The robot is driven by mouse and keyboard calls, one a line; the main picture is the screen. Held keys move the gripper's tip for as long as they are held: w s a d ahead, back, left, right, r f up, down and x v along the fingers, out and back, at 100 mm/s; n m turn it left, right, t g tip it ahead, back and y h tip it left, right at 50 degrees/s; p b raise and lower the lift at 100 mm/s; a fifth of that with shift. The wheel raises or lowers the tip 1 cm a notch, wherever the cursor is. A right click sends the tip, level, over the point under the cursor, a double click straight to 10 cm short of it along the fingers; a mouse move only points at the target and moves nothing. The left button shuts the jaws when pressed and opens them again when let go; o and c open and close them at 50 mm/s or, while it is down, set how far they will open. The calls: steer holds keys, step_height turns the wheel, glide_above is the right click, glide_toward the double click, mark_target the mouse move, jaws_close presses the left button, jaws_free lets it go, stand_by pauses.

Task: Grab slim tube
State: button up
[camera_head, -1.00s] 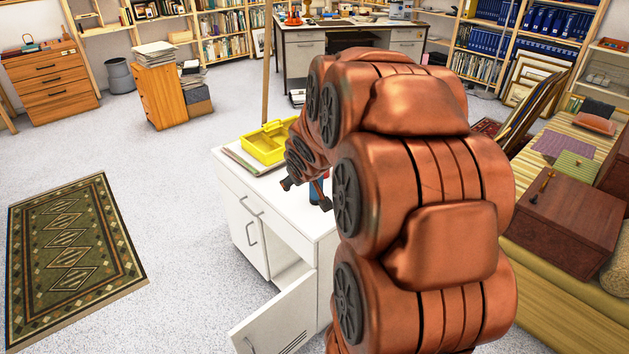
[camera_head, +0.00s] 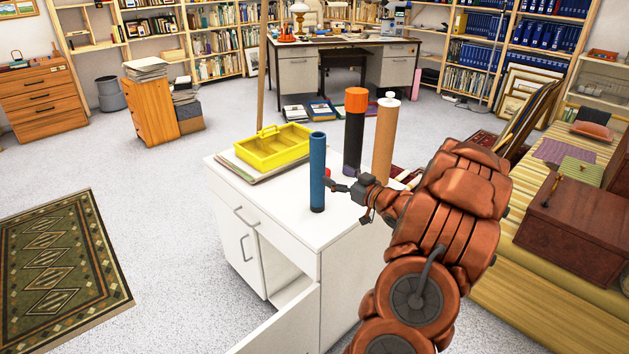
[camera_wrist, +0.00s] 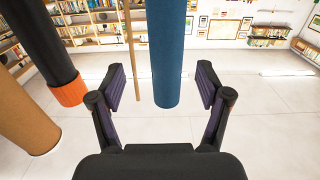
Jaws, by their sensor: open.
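A slim blue tube (camera_head: 317,175) stands upright on the white cabinet (camera_head: 300,235), near its front edge. My gripper (camera_head: 346,198) is just right of it in the head view, its fingers toward the tube. In the wrist view my gripper (camera_wrist: 161,84) is open. The blue tube (camera_wrist: 166,55) shows between its two fingers, with a gap on each side. I cannot tell how deep the tube is between them. The wrist picture is upside down, so the tube's top end points down there.
A black tube with an orange cap (camera_head: 355,135) and a tan tube with a white cap (camera_head: 385,140) stand behind, close to my arm. A yellow tray (camera_head: 272,148) lies on papers at the left. A cabinet door hangs open in front.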

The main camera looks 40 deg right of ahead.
mark_target(323, 169)
steer(key=shift+w+a, duration=0.15)
steer(key=shift+w, duration=0.7)
steer(key=shift+w+a, duration=0.1)
steer(key=shift+w, duration=0.75)
steer(key=shift+w+f, duration=0.1)
steer(key=shift+w, duration=2.15)
steer(key=c, duration=1.4)
